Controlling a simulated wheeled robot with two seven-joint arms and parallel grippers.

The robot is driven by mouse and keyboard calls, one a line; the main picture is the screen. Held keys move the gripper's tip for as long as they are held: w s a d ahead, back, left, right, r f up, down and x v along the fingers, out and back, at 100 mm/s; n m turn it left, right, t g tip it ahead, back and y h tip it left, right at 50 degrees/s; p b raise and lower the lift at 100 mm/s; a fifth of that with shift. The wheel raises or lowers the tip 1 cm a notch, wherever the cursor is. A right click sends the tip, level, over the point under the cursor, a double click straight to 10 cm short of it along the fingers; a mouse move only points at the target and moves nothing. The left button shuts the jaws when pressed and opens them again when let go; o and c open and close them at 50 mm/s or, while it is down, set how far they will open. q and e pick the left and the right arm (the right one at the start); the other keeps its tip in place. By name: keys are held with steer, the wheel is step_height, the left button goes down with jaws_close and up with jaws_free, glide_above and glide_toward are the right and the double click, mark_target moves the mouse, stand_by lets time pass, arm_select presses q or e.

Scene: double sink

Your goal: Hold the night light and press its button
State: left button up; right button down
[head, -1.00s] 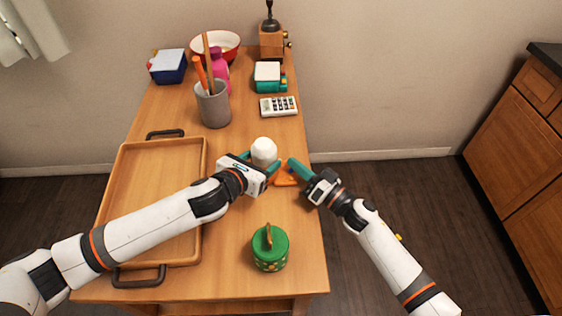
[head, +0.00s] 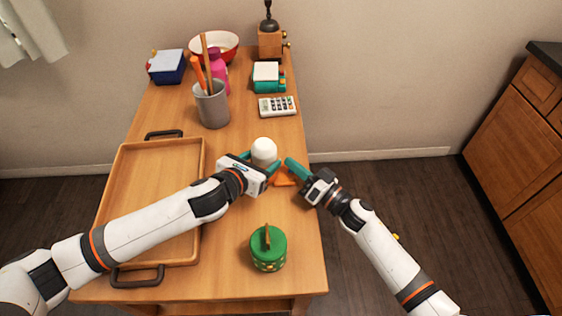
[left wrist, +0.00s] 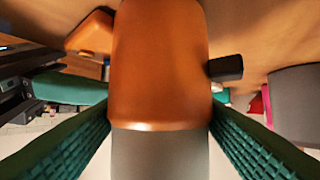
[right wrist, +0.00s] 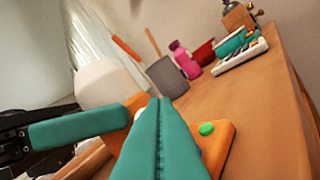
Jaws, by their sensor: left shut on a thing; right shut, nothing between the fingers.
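The night light (head: 264,150) has a white dome over an orange body and stands on the table, right of the tray. My left gripper (head: 260,166) is shut around it from the left and front. In the left wrist view its orange body (left wrist: 160,70) sits between the teal fingers. An orange foot (right wrist: 217,148) with a green button (right wrist: 206,129) sticks out on its right side. My right gripper (head: 289,164) is shut and empty beside this foot. In the right wrist view its closed fingertips (right wrist: 160,103) overlap the foot, left of the button; contact is unclear.
A wooden tray (head: 202,165) lies under my left forearm. A green lidded jar (head: 268,250) stands near the front. A grey cup with utensils (head: 212,108), a calculator (head: 278,107) and other items stand behind. The table's right edge is close to my right gripper.

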steer(key=shift+s+a+r, duration=0.1)
steer(key=shift+s+a, duration=0.15)
steer(key=shift+a, duration=0.5)
stand_by(1.0)
steer(key=shift+s+d+f, duration=0.1)
steer(key=shift+d+f, duration=0.05)
steer(key=shift+f, duration=0.1)
steer(key=shift+d+f, duration=0.2)
steer(key=shift+d, duration=0.5)
steer(key=shift+w+d+r, duration=0.1)
steer(key=shift+d, duration=0.75)
steer(key=shift+w+d+r, duration=0.1)
steer(key=shift+d, duration=0.7)
steer(key=shift+d, duration=0.1)
stand_by(0.7)
steer(key=d, duration=0.5)
steer(key=shift+w+d+r, duration=0.1)
steer(key=shift+w+d, duration=0.05)
steer(key=shift+d, duration=0.1)
steer(key=shift+a, duration=0.1)
